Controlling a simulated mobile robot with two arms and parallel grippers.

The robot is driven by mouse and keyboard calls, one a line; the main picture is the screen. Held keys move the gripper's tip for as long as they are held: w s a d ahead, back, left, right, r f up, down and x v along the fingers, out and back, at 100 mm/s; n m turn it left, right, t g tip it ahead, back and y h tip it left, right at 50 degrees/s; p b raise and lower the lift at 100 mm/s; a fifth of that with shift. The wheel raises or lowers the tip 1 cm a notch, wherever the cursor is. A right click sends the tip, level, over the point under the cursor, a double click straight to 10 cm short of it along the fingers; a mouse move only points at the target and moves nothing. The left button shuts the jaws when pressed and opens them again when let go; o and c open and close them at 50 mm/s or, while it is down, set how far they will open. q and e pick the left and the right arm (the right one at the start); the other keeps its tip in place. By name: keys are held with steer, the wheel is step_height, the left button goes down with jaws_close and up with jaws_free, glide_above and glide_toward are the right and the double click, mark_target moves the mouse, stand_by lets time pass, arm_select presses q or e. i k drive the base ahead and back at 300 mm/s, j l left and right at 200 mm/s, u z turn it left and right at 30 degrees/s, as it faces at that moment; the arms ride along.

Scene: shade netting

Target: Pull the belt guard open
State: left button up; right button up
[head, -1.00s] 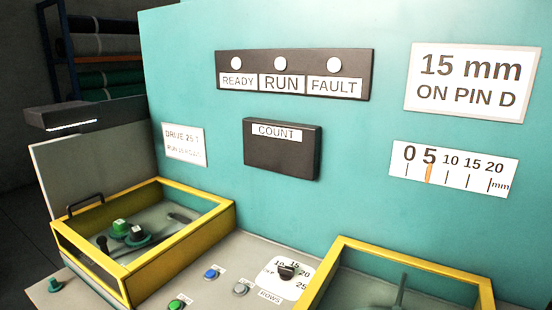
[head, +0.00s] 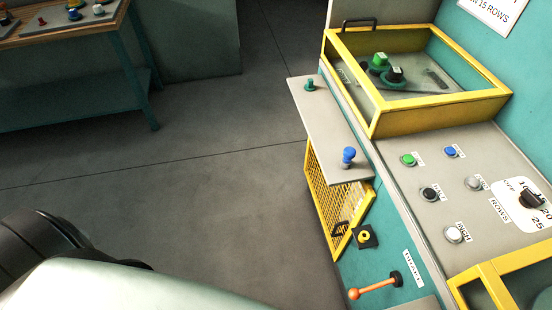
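A yellow-framed mesh guard (head: 330,192), which looks like the belt guard, is low on the teal machine's front in the head view. A small dark handle (head: 340,229) is at its lower end. The grey shelf above hides part of the guard, and I cannot tell whether it stands slightly ajar. Neither of my grippers is in view. Only parts of my own body show at the lower left.
A grey shelf (head: 330,130) with a blue knob (head: 348,156) juts out above the guard. An orange-knobbed lever (head: 376,288) is to the guard's right. A yellow-framed clear cover (head: 420,112) is above. A workbench (head: 62,40) stands at far left. The floor between is clear.

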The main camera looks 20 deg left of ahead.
mark_target(370, 197)
steer(key=j+u, duration=0.2)
steer(key=l+z, duration=0.1)
steer(key=z, duration=0.95)
steer(key=k+j+z, duration=0.15)
steer(key=j+z, duration=0.25)
steer(key=k+j+z, duration=0.15)
steer(key=z, duration=0.25)
